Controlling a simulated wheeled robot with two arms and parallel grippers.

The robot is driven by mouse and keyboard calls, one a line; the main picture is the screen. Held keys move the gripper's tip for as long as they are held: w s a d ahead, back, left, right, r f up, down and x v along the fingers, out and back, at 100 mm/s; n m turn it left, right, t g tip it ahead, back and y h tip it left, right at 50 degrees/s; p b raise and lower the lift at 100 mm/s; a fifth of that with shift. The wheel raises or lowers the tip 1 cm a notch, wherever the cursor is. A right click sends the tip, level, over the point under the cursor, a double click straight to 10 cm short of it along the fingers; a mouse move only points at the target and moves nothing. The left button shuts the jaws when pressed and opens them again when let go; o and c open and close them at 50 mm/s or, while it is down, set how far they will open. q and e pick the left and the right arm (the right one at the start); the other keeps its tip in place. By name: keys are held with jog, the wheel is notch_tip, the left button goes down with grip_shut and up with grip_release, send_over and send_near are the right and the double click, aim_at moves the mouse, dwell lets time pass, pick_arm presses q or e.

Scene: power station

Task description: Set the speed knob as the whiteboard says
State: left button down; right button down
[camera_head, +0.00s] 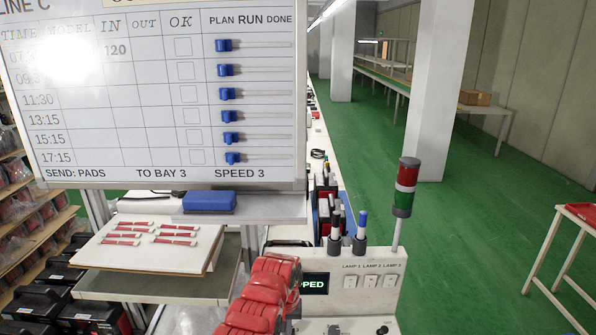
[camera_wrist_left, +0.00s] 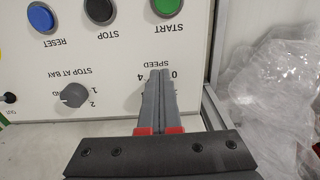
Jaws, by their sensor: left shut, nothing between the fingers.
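The whiteboard (camera_head: 120,122) in the head view reads "SPEED 3" along its bottom line, with "TO BAY 3" and "SEND: PADS". In the left wrist view the control panel (camera_wrist_left: 40,65) appears upside down. Its "SPEED" label (camera_wrist_left: 152,65) and the figures 0 and 4 show beside my left gripper (camera_wrist_left: 160,72). The gripper is shut and empty, with its fingertips over the speed dial area. The speed knob is hidden behind the fingers, so its setting and any contact cannot be told. My right gripper is not in view.
A grey "STOP AT BAY" knob (camera_wrist_left: 74,94) and blue RESET (camera_wrist_left: 41,17), black STOP (camera_wrist_left: 99,10) and green START (camera_wrist_left: 167,7) buttons are near the fingers. A display (camera_head: 315,284) ends in "PPED". A signal lamp (camera_head: 406,187) stands at the panel's right.

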pick_arm(q)
jog(key=shift+r+p, duration=0.1)
jog(key=shift+p, duration=0.6)
jog(key=shift+s+p, duration=0.3)
jog(key=shift+p, duration=0.05)
jog(key=shift+r+p, duration=0.4)
jog(key=shift+r, duration=0.15)
notch_tip(320, 180, up, 5)
jog(key=shift+f+p, duration=0.2)
jog(key=shift+p, duration=0.85)
